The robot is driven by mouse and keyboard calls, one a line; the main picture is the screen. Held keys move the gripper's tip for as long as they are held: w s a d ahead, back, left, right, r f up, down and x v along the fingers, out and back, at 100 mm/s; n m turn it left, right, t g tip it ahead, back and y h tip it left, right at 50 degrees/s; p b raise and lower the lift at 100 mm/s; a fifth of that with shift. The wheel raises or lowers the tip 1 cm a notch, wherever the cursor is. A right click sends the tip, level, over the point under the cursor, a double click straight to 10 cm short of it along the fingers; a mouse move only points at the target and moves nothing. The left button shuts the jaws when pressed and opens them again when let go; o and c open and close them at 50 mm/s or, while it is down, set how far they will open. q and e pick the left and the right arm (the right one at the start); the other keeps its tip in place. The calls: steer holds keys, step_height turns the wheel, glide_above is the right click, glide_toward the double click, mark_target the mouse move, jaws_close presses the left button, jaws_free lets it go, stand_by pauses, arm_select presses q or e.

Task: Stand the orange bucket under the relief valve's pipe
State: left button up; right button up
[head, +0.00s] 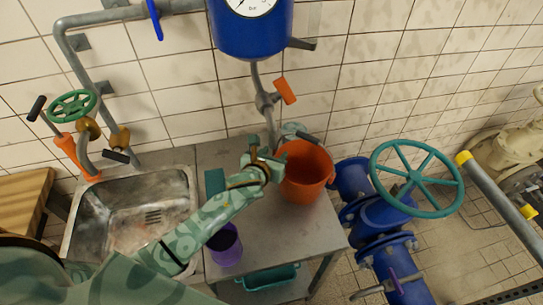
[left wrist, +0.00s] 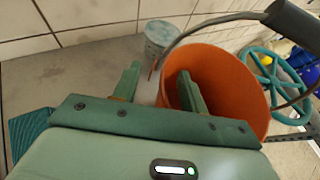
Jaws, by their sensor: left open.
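The orange bucket (head: 312,178) stands upright on the metal table, just right of the relief valve's pipe (head: 270,122) as seen in the head view. That pipe comes down the wall from the blue tank; its lower end is hidden by my gripper. My left gripper (head: 268,163) is open at the bucket's left rim. In the left wrist view, its fingers (left wrist: 160,86) stand either side of the near rim of the bucket (left wrist: 235,85), one seemingly over the opening. I cannot tell whether they touch it. The bucket's handle arcs above it. My right gripper is out of view.
A grey-green can (left wrist: 163,38) stands behind the bucket. A purple cup (head: 225,246) and a teal pad (head: 215,182) are on the table (head: 270,235). A sink (head: 95,220) is at left. Blue pipework with a green handwheel (head: 417,178) is close at right.

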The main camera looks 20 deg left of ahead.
arm_select(q)
steer(key=p+v, duration=0.2)
steer(key=v, duration=1)
steer(key=shift+p, duration=0.35)
